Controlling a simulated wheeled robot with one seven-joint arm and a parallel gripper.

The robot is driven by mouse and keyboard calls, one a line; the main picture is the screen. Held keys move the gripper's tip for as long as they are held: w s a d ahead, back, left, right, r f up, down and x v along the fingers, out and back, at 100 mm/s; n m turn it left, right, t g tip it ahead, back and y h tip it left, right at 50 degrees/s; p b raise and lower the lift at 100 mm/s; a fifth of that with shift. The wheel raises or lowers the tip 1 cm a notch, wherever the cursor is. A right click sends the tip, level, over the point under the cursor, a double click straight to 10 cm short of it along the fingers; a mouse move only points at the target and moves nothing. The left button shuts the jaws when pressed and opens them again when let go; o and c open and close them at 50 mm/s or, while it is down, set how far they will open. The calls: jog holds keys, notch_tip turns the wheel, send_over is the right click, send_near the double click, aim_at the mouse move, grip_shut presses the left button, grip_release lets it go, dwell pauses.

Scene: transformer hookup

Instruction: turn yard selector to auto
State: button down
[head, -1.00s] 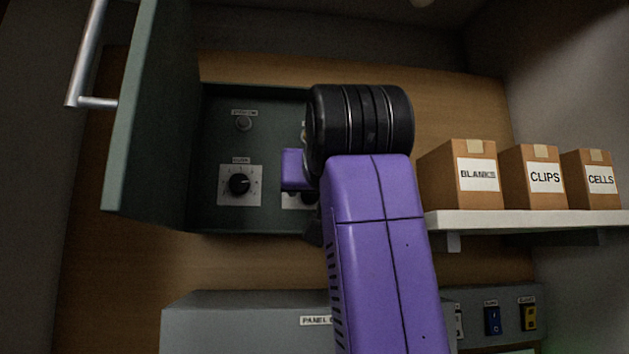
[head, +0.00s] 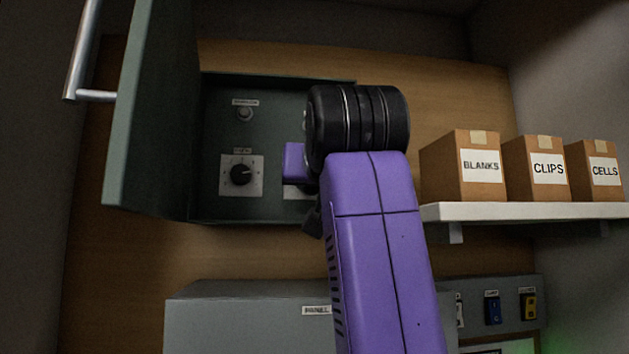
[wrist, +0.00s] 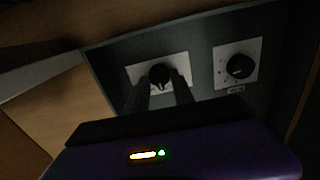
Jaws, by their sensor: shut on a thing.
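An open grey-green cabinet (head: 220,210) on the wooden wall holds two black knobs on white dial plates. The left knob (head: 240,174) is in clear view, with nothing touching it; it also shows at the right in the wrist view (wrist: 240,66). The other knob (wrist: 160,75) is between the fingers of my gripper (wrist: 162,86), which is shut on it. In the head view my purple and black arm hides most of that knob and its plate. The labels are too small to read, so I cannot tell which knob is the yard selector.
The cabinet door (head: 150,130) stands open at the left with a metal handle (head: 85,50). At the right a white shelf (head: 530,211) bears cardboard boxes marked BLANKS, CLIPS and CELLS. Below is a grey panel box (head: 240,310) and a strip with switches (head: 492,310).

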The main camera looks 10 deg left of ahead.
jog(key=m, duration=0.8)
jog(key=shift+d+m, duration=0.15)
jog(key=shift+m, duration=0.15)
dwell(0.4)
jog(key=c, duration=1.1)
grip_release()
jog(key=b+v, duration=0.3)
jog(key=v, duration=0.4)
jog(key=shift+s, duration=0.4)
